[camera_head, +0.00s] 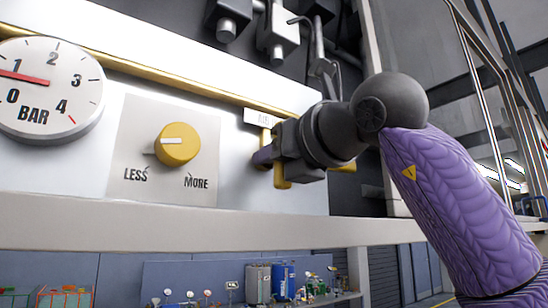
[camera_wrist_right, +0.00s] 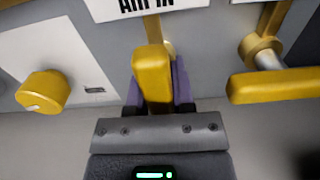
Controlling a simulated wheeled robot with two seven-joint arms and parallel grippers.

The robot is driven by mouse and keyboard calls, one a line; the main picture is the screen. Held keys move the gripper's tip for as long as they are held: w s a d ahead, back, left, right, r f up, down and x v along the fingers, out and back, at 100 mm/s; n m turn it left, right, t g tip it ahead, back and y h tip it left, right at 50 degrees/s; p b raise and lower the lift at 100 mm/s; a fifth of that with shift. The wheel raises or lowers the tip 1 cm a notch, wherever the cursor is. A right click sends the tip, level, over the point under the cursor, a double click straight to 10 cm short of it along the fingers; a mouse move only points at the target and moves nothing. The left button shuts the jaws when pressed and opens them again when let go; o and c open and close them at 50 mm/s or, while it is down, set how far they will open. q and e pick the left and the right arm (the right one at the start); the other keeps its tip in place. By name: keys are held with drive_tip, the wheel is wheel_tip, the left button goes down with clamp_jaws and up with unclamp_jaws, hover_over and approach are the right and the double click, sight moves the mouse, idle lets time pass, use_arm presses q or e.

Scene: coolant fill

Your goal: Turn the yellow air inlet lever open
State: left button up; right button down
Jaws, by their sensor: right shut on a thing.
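The yellow air inlet lever (camera_wrist_right: 152,78) sits below a white label reading "AIR IN" (camera_wrist_right: 150,8) in the right wrist view, and its handle points down toward my wrist. My right gripper (camera_wrist_right: 158,95) is shut on it, with a purple finger on each side. In the head view my right gripper (camera_head: 266,155) is at the panel's right part, and part of the yellow lever (camera_head: 283,172) shows beside it. The gripper hides much of the lever there. My left gripper is not in view.
A yellow knob (camera_head: 177,144) marked LESS and MORE and a BAR gauge (camera_head: 45,88) are left on the panel. A second yellow lever (camera_wrist_right: 275,85) lies close to the right in the wrist view. A ledge (camera_head: 180,225) runs below the panel.

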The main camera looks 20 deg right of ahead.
drive_tip(key=shift+c, duration=2.4)
unclamp_jaws()
drive_tip(key=shift+s+d, duration=0.15)
drive_tip(key=shift+s, duration=0.25)
drive_tip(key=b+v, duration=0.3)
drive_tip(key=v, duration=0.6)
drive_tip(key=shift+b, duration=0.3)
